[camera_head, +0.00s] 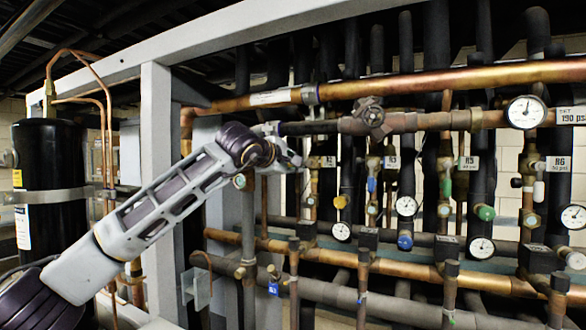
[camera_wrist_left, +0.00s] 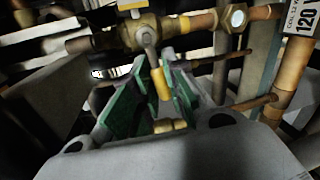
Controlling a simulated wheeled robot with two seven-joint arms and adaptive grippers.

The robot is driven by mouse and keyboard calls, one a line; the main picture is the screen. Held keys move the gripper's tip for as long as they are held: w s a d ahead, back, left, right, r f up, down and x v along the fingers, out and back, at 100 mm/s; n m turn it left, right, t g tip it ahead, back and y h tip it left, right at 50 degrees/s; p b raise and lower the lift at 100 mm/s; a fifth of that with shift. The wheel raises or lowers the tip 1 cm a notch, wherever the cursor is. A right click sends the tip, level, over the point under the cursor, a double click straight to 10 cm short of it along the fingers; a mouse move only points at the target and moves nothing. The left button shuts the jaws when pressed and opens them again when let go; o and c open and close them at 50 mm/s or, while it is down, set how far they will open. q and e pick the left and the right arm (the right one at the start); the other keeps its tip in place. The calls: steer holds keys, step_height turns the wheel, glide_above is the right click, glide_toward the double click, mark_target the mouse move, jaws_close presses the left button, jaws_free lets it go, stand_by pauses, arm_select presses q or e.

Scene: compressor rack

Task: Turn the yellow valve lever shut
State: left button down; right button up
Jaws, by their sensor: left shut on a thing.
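The yellow valve lever (camera_wrist_left: 161,84) hangs from a brass valve body (camera_wrist_left: 147,32) on a copper pipe in the left wrist view. My left gripper (camera_wrist_left: 150,72) has its two green-padded fingers on either side of the lever and is shut on it. In the head view my left arm reaches in from the lower left, and my left gripper (camera_head: 290,158) is at the upper left of the pipe rack. There the lever is hidden behind the gripper and wrist. My right gripper is in neither view.
A thick copper pipe (camera_head: 450,78) runs across above the gripper, with a round handwheel (camera_head: 370,112) on the pipe below. A grey frame post (camera_head: 157,120) stands close behind my arm. Several gauges, including a large one (camera_head: 525,112), and coloured handles crowd the right.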

arm_select(q)
steer(key=shift+r+m, duration=0.35)
steer(key=shift+m, duration=0.35)
steer(key=c, duration=1.4)
jaws_free()
steer(key=shift+c, duration=0.2)
steer(key=v, duration=1.2)
steer(key=shift+d, duration=0.2)
steer(key=shift+s, duration=0.1)
